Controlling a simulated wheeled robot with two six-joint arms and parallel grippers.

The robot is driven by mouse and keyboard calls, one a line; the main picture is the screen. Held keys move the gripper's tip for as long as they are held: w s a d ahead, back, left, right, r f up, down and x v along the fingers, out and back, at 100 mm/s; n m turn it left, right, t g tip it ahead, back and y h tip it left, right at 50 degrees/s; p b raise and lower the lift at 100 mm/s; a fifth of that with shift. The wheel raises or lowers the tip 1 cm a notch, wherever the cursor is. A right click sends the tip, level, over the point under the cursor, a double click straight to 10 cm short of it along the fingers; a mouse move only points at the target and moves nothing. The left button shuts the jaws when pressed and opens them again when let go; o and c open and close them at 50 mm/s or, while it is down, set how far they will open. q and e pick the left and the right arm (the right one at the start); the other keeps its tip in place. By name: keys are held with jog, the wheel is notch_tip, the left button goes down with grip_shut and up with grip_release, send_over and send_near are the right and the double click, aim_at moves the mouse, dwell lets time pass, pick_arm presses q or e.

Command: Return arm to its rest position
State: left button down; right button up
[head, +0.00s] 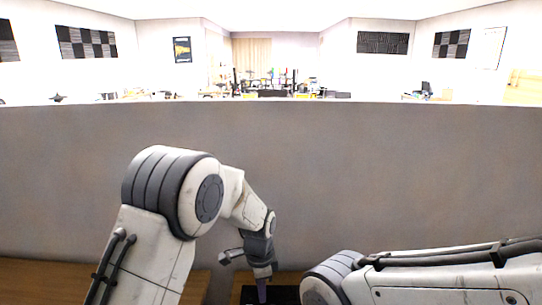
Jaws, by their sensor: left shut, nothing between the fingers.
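My left arm (190,200) comes in from the lower left, bends at its elbow and reaches down to the table. My left gripper (262,282) points down at the bottom of the head view, shut, over a dark pad (284,296). A small purple part shows at its tip, too small to make out clearly. My right arm (440,278) lies low across the lower right. Its gripper is outside the picture.
A brown wooden table (40,285) shows along the bottom edge. A tall grey partition (400,180) stands right behind it. Beyond the partition is a bright room with distant cluttered desks (270,92). The space above the arms is clear.

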pick_arm(q)
jog(key=s+d+r+n+b, duration=0.1)
jog(key=s+r+n, duration=0.15)
jog(key=s, duration=0.35)
jog(key=s+d+r+n+b, duration=0.1)
jog(key=s+r, duration=0.3)
jog(key=s, duration=0.3)
jog(key=s+a+n+b, duration=0.1)
jog(key=s+a+n, duration=0.1)
jog(key=s, duration=0.5)
jog(key=s+a+r+n+b, duration=0.1)
jog(key=s+a+n, duration=0.1)
jog(key=s, duration=0.5)
jog(key=shift+s+h, duration=0.4)
